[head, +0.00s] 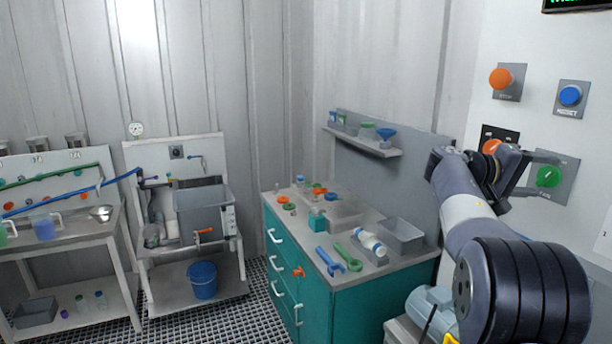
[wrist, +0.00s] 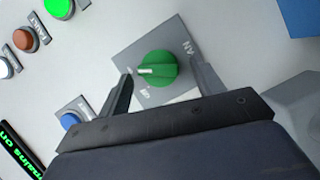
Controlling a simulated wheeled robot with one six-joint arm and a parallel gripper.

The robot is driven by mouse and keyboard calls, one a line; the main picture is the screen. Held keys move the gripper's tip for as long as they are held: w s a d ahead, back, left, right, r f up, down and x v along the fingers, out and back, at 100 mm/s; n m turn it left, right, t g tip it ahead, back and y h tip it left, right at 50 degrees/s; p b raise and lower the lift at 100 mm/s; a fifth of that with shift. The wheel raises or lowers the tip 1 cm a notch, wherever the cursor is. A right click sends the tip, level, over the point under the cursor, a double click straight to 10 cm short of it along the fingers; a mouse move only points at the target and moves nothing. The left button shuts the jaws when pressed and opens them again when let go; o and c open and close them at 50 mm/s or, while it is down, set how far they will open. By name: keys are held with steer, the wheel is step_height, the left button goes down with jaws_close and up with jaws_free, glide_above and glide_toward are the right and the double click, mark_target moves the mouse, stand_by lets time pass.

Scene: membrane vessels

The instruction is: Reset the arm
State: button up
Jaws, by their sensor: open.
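My gripper (head: 538,172) is at the right in the head view, raised in front of the white wall panel beside a green knob (head: 548,177). In the wrist view my gripper (wrist: 161,76) is open, with one finger on each side of the green knob (wrist: 155,70). Nothing is held, and a gap shows between each finger and the knob. The knob sits on a grey plate (wrist: 163,38) with partly legible lettering, and its white mark points left in that view. I cannot tell how far the fingertips are from the plate.
The panel also carries an orange button (head: 500,79) and a blue button (head: 570,96). A teal cabinet (head: 345,308) below has tools and containers on top, with a shelf (head: 365,145) behind. Left stand a grey tank (head: 203,210) and a work table (head: 70,236).

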steer(key=n+h+p, duration=0.1)
steer(key=n+p, duration=0.1)
steer(key=n, duration=0.2)
steer(key=shift+h, duration=0.3)
steer(key=n+h+p, duration=0.1)
steer(key=n+p, duration=0.3)
steer(key=shift+s+f+n+t+h+p, duration=0.1)
steer(key=shift+f+n+t+h+p, duration=0.1)
steer(key=shift+n+t+h+p, duration=0.15)
steer(key=a+f+b, duration=0.2)
steer(key=a+b, duration=0.2)
steer(key=a, duration=0.6)
steer(key=shift+s+a+f, duration=0.25)
steer(key=shift+r, duration=0.1)
